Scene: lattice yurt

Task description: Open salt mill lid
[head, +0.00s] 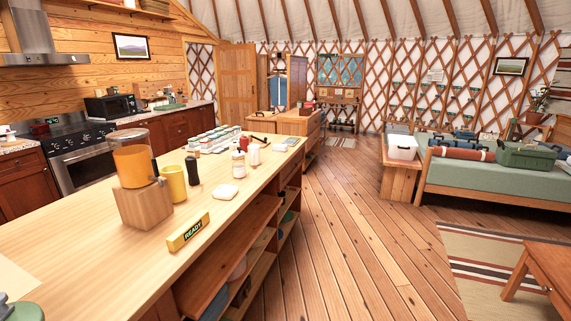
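No item on the long wooden island (75,240) is clearly marked as the salt mill, and the small labels cannot be read. A small dark upright cylinder (192,171) stands right of a yellow mug (173,184). A small white container with a brownish top (239,165) stands farther right, and a white container with a reddish top (253,155) stands just behind it. Whether any lid is open is too small to tell. Neither of my grippers is in view.
A wooden-based machine with an orange container (132,159) stands left of the mug. A yellow READY block (188,231) lies near the island's right edge, with a white pad (227,192) behind it. The wooden floor (365,240) is clear along the island.

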